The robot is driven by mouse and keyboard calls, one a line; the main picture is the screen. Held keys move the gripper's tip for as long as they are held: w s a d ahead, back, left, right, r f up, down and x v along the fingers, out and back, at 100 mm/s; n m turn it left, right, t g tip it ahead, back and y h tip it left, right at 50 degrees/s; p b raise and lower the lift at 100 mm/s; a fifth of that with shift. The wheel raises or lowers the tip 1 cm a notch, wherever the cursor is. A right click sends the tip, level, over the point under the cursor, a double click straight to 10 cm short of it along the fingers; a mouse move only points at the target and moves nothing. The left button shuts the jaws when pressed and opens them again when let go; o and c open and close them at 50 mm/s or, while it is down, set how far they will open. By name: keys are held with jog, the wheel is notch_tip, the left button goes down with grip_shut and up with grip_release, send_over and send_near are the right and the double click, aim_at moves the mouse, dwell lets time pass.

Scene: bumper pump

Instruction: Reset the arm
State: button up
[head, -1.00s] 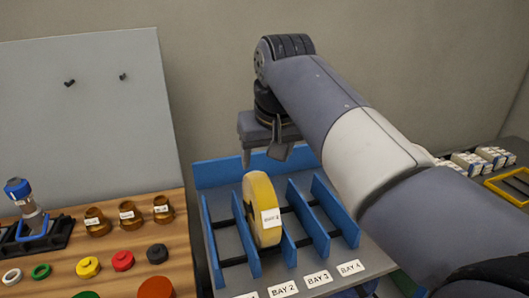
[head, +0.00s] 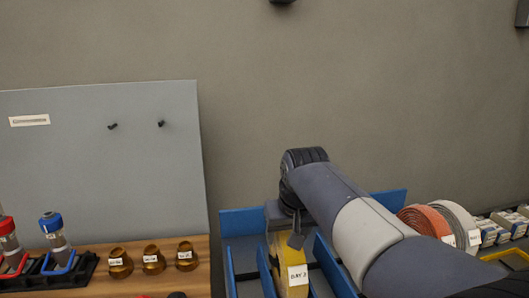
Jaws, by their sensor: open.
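My gripper (head: 284,235) hangs downward at the end of my arm, above the blue bay rack. One dark finger shows clearly; the other is partly hidden. It is open, with nothing seen between the fingers. I cannot tell whether gripper and roll touch. The blue rack (head: 240,222) is cut off by the bottom edge of the view.
A grey panel (head: 80,180) with two dark pegs stands at the left. Brass fittings (head: 152,260) and nozzles with blue (head: 52,222) and red collars stand before it. An orange roll (head: 424,219) and a grey roll (head: 462,224) are at the right, partly behind my arm.

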jog(key=shift+r, duration=0.25)
